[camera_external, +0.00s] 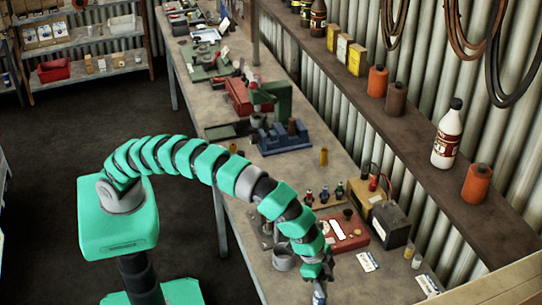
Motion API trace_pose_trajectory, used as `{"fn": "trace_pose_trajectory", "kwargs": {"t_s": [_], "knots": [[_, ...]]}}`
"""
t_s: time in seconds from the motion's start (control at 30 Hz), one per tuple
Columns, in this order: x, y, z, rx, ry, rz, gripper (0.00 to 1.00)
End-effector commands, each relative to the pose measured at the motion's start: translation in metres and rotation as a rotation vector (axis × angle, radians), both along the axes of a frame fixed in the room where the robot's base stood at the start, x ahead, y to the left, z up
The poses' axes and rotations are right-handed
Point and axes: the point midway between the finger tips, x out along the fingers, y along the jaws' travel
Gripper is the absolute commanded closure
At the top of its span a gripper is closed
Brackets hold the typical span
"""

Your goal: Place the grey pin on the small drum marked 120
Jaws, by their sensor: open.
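My gripper (319,280) is at the end of the teal segmented arm, pointing down over the near end of the workbench. Its jaws are small and dark here, and they are open. A small grey-blue upright piece (319,297) shows just below the jaws at the bottom edge of the picture; I cannot tell whether it is the grey pin. A short grey round piece (284,260) stands on the bench left of the gripper, partly behind the arm. No marking 120 can be read, so I cannot tell which piece is the small drum.
A red box (346,231) and a dark battery-like box (390,225) stand beyond the gripper. Several small coloured-top pieces stand behind the arm. White cards (368,262) lie on the bench. A shelf (412,130) with bottles runs along the right wall. Bare bench lies right of the gripper.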

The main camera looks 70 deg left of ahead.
Motion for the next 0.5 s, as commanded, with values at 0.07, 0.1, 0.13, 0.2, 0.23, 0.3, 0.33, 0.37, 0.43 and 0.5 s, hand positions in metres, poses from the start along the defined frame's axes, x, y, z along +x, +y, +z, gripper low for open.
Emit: {"fn": "trace_pose_trajectory", "kwargs": {"t_s": [0.07,0.1,0.13,0.2,0.23,0.3,0.33,0.37,0.43,0.5], "knots": [[0.000,0.000,0.002,-0.001,-0.001,0.000,0.54],[0.000,0.000,0.004,-0.001,-0.001,0.000,0.54],[-0.001,0.001,0.005,-0.001,-0.001,0.000,0.54],[-0.002,0.002,0.009,-0.001,-0.001,0.000,0.54],[-0.002,0.002,0.012,-0.001,-0.001,0.000,0.54],[-0.004,0.004,0.018,-0.002,-0.002,0.000,0.54],[-0.005,0.005,0.022,-0.002,-0.002,0.000,0.54],[-0.006,0.007,0.025,-0.001,-0.003,-0.001,0.54],[-0.009,0.010,0.035,-0.002,-0.003,0.000,0.54],[-0.012,0.013,0.049,-0.003,-0.004,0.000,0.54]]}}
